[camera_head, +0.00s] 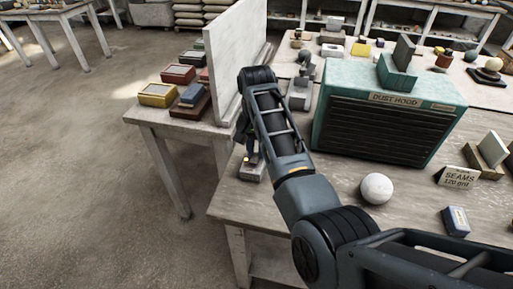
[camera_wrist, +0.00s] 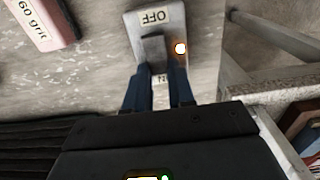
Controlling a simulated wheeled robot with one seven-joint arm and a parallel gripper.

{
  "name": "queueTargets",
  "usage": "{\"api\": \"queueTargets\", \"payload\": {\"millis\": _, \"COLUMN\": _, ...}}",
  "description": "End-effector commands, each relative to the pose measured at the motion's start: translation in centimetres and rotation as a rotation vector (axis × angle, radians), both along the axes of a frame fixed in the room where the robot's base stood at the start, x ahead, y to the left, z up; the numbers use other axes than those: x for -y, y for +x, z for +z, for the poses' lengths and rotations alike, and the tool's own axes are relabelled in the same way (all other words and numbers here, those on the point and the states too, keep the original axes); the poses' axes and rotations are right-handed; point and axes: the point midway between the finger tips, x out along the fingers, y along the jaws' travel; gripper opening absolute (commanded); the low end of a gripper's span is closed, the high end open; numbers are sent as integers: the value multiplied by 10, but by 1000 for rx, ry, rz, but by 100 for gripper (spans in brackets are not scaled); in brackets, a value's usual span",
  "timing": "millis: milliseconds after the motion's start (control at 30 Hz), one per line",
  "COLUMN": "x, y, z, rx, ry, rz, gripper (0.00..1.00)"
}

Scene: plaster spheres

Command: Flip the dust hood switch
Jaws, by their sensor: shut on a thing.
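The dust hood (camera_head: 385,115) is a teal box with a dark louvred front and a "DUST HOOD" label, standing on the worktable. The switch (camera_head: 253,170) is a small grey box at the table's left part, below my gripper (camera_head: 246,148). In the wrist view the switch plate (camera_wrist: 172,22) carries an "OFF" label, upside down in the picture, and a glowing orange-white lamp (camera_wrist: 180,48). My gripper's blue fingers (camera_wrist: 160,80) reach down to the switch's grey lever (camera_wrist: 152,50) and are shut on it. The contact itself is partly hidden by the fingers.
A white plaster sphere (camera_head: 377,188) lies in front of the hood. A "SEAMS 120 grit" card (camera_head: 457,178) and a blue box (camera_head: 456,221) are at right. An upright pale panel (camera_head: 235,55) stands left of my arm. A pink grit block (camera_wrist: 42,22) lies near the switch.

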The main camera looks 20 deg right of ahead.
Motion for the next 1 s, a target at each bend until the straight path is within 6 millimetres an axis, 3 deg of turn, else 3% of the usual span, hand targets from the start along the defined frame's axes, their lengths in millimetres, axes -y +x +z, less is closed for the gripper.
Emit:
{"api": "queueTargets", "payload": {"millis": 533, "x": -6, "y": -10, "z": 3, "rx": 289, "ry": -212, "rz": 0, "gripper": 0}}
{"api": "queueTargets", "payload": {"millis": 933, "x": -7, "y": -10, "z": 5, "rx": 323, "ry": -234, "rz": 0, "gripper": 0}}
{"api": "queueTargets", "payload": {"millis": 967, "x": -7, "y": -10, "z": 5, "rx": 323, "ry": -234, "rz": 0, "gripper": 25}}
{"api": "queueTargets", "payload": {"millis": 1000, "x": -7, "y": -10, "z": 5, "rx": 323, "ry": -234, "rz": 0, "gripper": 29}}
